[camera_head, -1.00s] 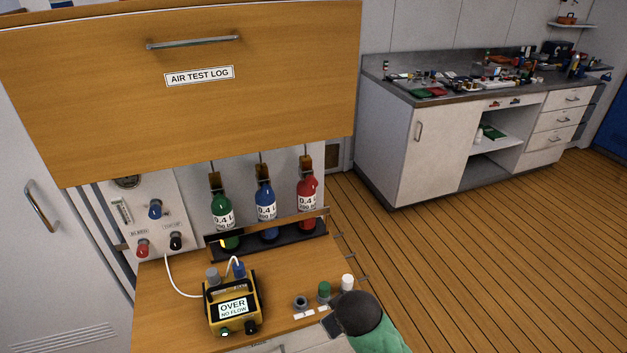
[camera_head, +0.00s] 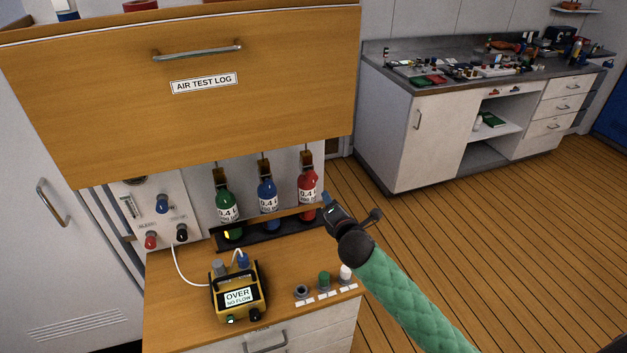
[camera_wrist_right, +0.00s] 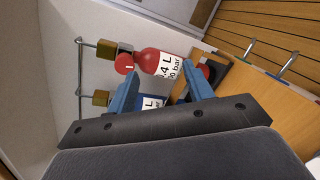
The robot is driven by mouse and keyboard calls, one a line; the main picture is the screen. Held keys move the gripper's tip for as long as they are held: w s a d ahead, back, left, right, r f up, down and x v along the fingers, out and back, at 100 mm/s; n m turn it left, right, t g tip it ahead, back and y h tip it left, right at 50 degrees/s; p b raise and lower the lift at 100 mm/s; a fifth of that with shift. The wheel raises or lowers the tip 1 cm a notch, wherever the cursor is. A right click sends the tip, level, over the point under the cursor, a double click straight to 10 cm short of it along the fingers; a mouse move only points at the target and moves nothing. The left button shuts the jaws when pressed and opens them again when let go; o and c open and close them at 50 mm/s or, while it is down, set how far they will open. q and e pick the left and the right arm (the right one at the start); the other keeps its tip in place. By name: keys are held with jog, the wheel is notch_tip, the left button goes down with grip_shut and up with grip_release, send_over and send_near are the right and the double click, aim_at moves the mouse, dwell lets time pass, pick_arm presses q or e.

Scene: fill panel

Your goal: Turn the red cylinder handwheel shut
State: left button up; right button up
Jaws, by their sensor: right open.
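The red cylinder (camera_head: 308,187) hangs in the rack at the right end of the row of three, labelled 0.4 L. In the right wrist view the red cylinder (camera_wrist_right: 158,62) lies just beyond my fingers, with a brass-coloured valve block (camera_wrist_right: 107,50) at its end. The red handwheel (camera_wrist_right: 124,64), round with a white mark, sits by that block. In the head view I cannot make out the handwheel. My right gripper (camera_wrist_right: 162,82) is open and empty, its blue fingers short of the red cylinder. In the head view my right gripper (camera_head: 331,208) is below and right of this cylinder. My left gripper is out of view.
Blue (camera_head: 267,192) and green (camera_head: 226,204) cylinders hang to the left. A dark rack rail (camera_head: 262,230) crosses below them. The wooden cabinet front (camera_head: 190,120) overhangs above. A yellow meter (camera_head: 238,295) and small caps stand on the counter. Open floor lies to the right.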

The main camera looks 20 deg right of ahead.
aim_at(313, 180)
pick_arm(q)
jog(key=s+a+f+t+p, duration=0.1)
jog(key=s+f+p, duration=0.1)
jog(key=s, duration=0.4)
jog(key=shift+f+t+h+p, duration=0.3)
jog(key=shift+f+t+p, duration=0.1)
jog(key=shift+p, duration=0.35)
pick_arm(e)
jog(key=w+a+r+n, duration=0.1)
jog(key=w+n, duration=0.1)
jog(key=n, duration=0.2)
jog(key=w+a+r+n+t+y, duration=0.1)
jog(key=w+n, duration=0.2)
jog(key=w+a+r+n+t+y, duration=0.1)
jog(key=w+n, duration=0.2)
jog(key=n, duration=0.1)
jog(key=shift+w+a+n, duration=0.1)
jog(key=shift+w+n, duration=0.15)
jog(key=shift+n, duration=0.05)
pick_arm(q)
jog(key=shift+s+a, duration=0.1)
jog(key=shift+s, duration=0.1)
pick_arm(e)
jog(key=c, duration=1)
